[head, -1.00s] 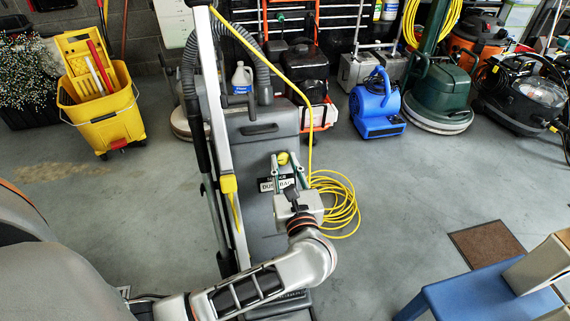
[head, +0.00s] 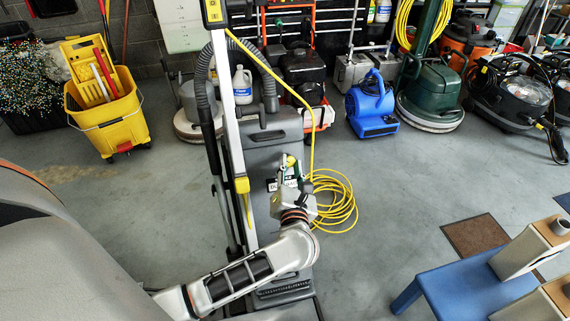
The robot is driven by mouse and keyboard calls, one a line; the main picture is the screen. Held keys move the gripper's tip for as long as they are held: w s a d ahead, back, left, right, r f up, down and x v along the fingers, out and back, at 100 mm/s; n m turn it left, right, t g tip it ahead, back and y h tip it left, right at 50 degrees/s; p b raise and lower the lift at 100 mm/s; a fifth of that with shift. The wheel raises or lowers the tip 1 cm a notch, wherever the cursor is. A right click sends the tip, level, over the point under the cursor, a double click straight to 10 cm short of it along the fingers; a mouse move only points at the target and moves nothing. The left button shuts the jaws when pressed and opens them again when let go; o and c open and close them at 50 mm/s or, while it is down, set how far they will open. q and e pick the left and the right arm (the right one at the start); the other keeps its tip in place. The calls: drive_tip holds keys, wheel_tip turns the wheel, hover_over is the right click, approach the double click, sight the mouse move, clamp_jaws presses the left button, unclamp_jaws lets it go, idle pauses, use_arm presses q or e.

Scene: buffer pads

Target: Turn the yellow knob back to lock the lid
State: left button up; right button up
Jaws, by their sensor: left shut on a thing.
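The yellow knob (head: 291,161) sits on the front of a grey upright floor machine (head: 262,216), above a dark label that is partly covered. My left gripper (head: 290,168) reaches up from below and is shut on the knob, its fingers on either side. Only the top of the knob shows between the fingers. The grey lid (head: 278,128) with a handle slot looks flat against the machine body; its seam is too small to judge. My right gripper is not in view.
A yellow cord (head: 335,203) lies coiled on the floor right of the machine. A blue bench (head: 455,290) with beige blocks stands at the lower right. A yellow mop bucket (head: 112,117) and a blue blower (head: 371,106) stand farther back.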

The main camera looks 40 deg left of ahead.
use_arm(q)
drive_tip(key=shift+r+m+h+p, duration=0.3)
drive_tip(key=shift+r+m+p, duration=0.2)
drive_tip(key=shift+r+m, duration=0.15)
drive_tip(key=m+h+p, duration=0.1)
drive_tip(key=m+p, duration=0.3)
drive_tip(key=shift+r+p, duration=0.15)
drive_tip(key=shift+p, duration=0.2)
drive_tip(key=m+h+p, duration=0.1)
drive_tip(key=m+p, duration=0.1)
drive_tip(key=p, duration=0.1)
drive_tip(key=m+p, duration=0.2)
drive_tip(key=p, duration=0.2)
drive_tip(key=shift+m+g+h, duration=0.35)
drive_tip(key=shift+g+h, duration=0.05)
drive_tip(key=p, duration=0.1)
drive_tip(key=m+p, duration=0.1)
drive_tip(key=shift+s+a+f+m+h+p, duration=0.1)
drive_tip(key=shift+f+m+h+p, duration=0.2)
drive_tip(key=shift+f+p, duration=0.1)
drive_tip(key=shift+f+m+g+p, duration=0.3)
drive_tip(key=shift+m+g+p, duration=0.1)
drive_tip(key=shift+m+p, duration=0.25)
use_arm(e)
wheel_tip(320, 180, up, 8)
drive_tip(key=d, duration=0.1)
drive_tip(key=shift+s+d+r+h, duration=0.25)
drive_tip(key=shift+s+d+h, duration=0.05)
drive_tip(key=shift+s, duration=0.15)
